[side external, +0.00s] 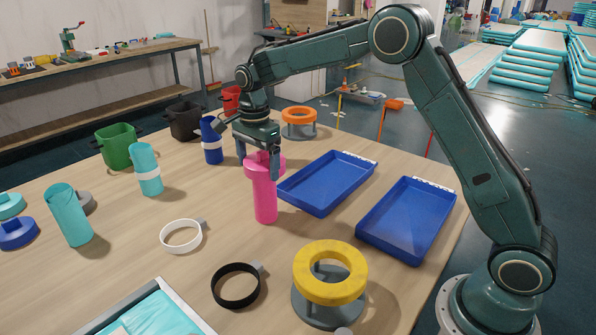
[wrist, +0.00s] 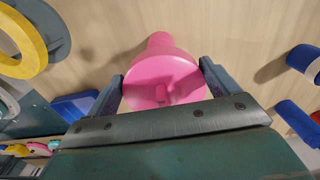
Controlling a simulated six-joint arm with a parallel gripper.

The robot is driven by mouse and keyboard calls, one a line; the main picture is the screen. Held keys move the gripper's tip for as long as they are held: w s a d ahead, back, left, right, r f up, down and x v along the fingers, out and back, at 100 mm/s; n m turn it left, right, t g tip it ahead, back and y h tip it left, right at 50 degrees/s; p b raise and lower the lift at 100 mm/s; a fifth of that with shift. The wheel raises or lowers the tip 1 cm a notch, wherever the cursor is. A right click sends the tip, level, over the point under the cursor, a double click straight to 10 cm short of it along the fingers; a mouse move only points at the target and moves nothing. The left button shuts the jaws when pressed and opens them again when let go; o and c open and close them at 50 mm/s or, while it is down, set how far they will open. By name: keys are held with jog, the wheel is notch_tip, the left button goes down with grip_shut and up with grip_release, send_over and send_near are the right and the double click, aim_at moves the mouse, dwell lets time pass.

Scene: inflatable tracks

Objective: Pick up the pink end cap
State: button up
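The pink end cap (side external: 262,160) is a wide pink disc on top of an upright pink tube (side external: 265,203), which stands on the wooden table. In the wrist view, the cap's round face (wrist: 163,72) with a small raised grip fills the space between the fingers, and part of the tube (wrist: 159,41) shows beyond it. My gripper (side external: 259,163) points down over the cap, with one finger on each side of it. In the wrist view, both fingers of my gripper (wrist: 162,70) are right at the disc's edges. Whether they press on it is unclear.
Two blue trays (side external: 290,196) (side external: 363,229) lie to the right. A yellow ring on a grey stand (side external: 309,292) is in front, with black (side external: 217,302) and white (side external: 165,247) bands nearby. A blue tube (side external: 212,156) stands behind left, teal tubes (side external: 70,218) further left.

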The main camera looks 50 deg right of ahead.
aim_at(257, 163)
jog(key=c, duration=0.3)
jog(key=shift+r, duration=0.15)
notch_tip(257, 163, up, 20)
jog(key=shift+f, duration=0.15)
dwell(0.6)
jog(key=shift+w+f, duration=0.1)
dwell(0.6)
